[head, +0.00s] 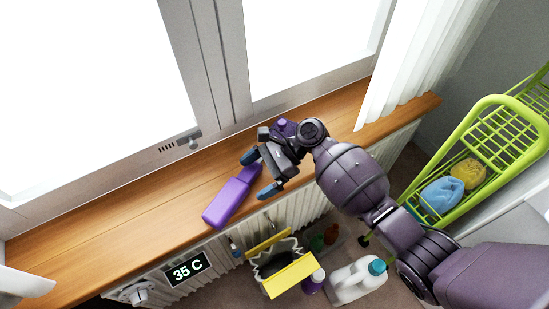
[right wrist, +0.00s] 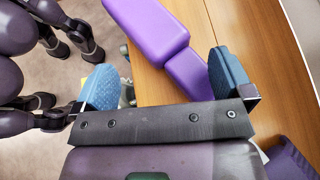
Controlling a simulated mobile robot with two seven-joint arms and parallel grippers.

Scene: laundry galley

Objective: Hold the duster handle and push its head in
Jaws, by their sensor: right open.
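A purple duster (head: 229,202) lies on the wooden sill, with a wide block-like part and a narrower part. I cannot tell for certain which part is its head. My right gripper (head: 258,173) is open, its blue fingertips at the narrower end. In the right wrist view the duster (right wrist: 150,30) runs from the top towards the right finger of the gripper (right wrist: 165,78). Its narrow end lies between the fingers and passes out of sight behind the gripper's dark bar. Contact with the fingers cannot be made out. My left gripper is not in view.
The wooden sill (head: 110,225) is clear left of the duster; window frames (head: 223,60) stand behind it. Below are a radiator with a 35 C display (head: 188,268), a yellow-edged container (head: 290,277) and a white jug (head: 352,283). A green rack (head: 490,145) stands right.

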